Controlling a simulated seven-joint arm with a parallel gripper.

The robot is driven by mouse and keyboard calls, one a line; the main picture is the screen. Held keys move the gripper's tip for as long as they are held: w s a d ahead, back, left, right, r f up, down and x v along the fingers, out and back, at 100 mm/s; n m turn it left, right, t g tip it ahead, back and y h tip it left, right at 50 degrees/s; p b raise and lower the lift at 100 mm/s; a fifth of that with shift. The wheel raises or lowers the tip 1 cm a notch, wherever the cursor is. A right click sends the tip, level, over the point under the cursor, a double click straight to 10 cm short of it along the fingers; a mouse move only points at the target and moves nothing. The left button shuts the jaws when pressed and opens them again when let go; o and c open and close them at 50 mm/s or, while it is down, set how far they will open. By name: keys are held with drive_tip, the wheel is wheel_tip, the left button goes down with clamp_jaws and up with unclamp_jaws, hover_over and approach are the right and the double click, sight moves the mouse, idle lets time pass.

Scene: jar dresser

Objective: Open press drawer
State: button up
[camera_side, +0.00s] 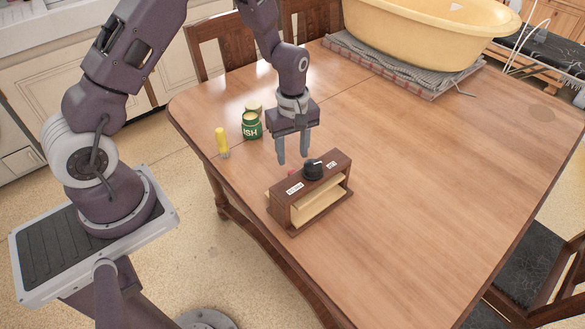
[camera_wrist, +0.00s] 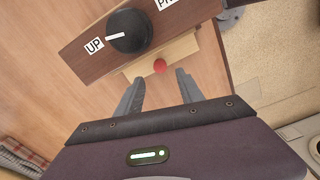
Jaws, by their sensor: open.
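A small dark-brown wooden dresser (camera_side: 312,180) stands near the table's edge, with a black dial (camera_side: 313,170) on top. In the wrist view the dial (camera_wrist: 129,31) lies between a label reading UP (camera_wrist: 93,45) and a partly cut-off second label, its white pointer toward UP. A pale drawer part (camera_wrist: 178,52) shows along the dresser's gripper side, with a round red knob (camera_wrist: 159,66). How far the drawer is out is hard to tell. My gripper (camera_side: 294,160) points down beside the dresser. Its fingers (camera_wrist: 159,88) are open, the knob just ahead of the gap, with no clear contact.
A green jar (camera_side: 252,129) and a yellow bottle-like object (camera_side: 222,142) stand left of my gripper. A yellow tub (camera_side: 425,35) sits on a grey mat (camera_side: 360,65) at the back. The table (camera_side: 450,170) is clear to the right. Chairs stand around it.

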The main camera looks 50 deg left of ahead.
sight(293, 171)
wheel_tip(293, 171, down, 6)
drive_tip(key=shift+f, duration=0.2)
clamp_jaws()
idle(1.4)
